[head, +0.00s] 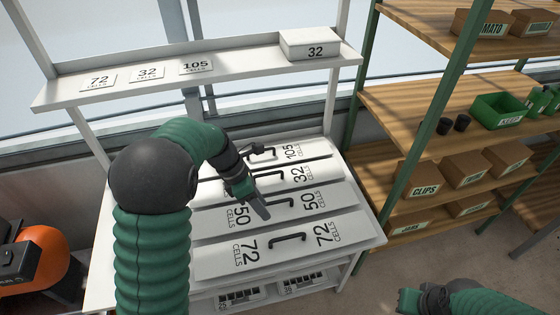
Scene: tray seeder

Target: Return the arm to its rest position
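My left arm reaches in from the lower left over the white bench. Its gripper (256,196) is above the bench top, near the panels marked 50 and 32. The fingers look dark green and grey; I cannot make out a held object or the gap between them. My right arm shows only at the bottom right edge, with its gripper (411,301) low and away from the bench. Its finger opening is not clear.
The white bench (374,236) carries several handled panels, including the 72 panel (205,262). Above is a white shelf (120,88) with a box marked 32 (309,43). A wooden rack (400,105) with boxes and a green bin (497,110) stands right. An orange machine (40,262) is at left.

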